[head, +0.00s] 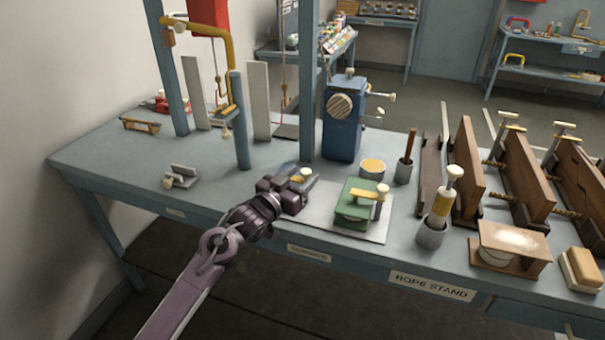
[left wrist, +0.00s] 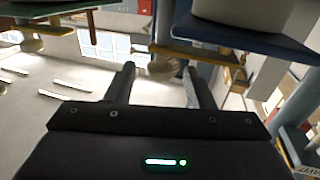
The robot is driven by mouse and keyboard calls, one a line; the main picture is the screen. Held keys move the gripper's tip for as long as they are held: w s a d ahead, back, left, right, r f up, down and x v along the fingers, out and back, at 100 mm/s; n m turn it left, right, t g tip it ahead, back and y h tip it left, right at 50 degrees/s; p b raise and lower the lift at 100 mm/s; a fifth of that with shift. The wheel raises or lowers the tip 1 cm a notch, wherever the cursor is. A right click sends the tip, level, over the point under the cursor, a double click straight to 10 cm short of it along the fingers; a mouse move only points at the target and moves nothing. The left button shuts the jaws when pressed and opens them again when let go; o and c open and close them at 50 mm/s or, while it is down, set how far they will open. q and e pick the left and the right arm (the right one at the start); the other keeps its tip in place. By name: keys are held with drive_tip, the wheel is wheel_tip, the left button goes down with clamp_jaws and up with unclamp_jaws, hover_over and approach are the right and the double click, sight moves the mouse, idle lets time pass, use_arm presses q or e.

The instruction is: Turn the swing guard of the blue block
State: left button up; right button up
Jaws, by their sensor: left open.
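My left gripper (head: 303,182) reaches in over the front of the blue-grey bench, at the left end of a pale plate (head: 322,199). A small blue patch (head: 288,166) shows just behind it, probably part of the blue block. Most of that block is hidden by my gripper. A yellow piece with a pale knob (head: 299,177) shows at the fingertips; I cannot tell whether they touch it. In the left wrist view my gripper (left wrist: 160,78) is open, its two dark fingers apart. Nothing is clearly held. My right gripper is not in view.
A green block (head: 352,208) with a yellow bar stands on the plate to the right. A tall blue machine (head: 341,133) with a round disc stands behind. A yellow-topped tin (head: 372,168), a grey cup (head: 431,232) and blue posts (head: 240,120) stand nearby. The bench's left front is mostly clear.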

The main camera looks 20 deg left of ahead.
use_arm(q)
drive_tip(key=shift+w+d, duration=0.15)
drive_tip(key=shift+w, duration=0.3)
drive_tip(key=shift+c, duration=0.2)
clamp_jaws()
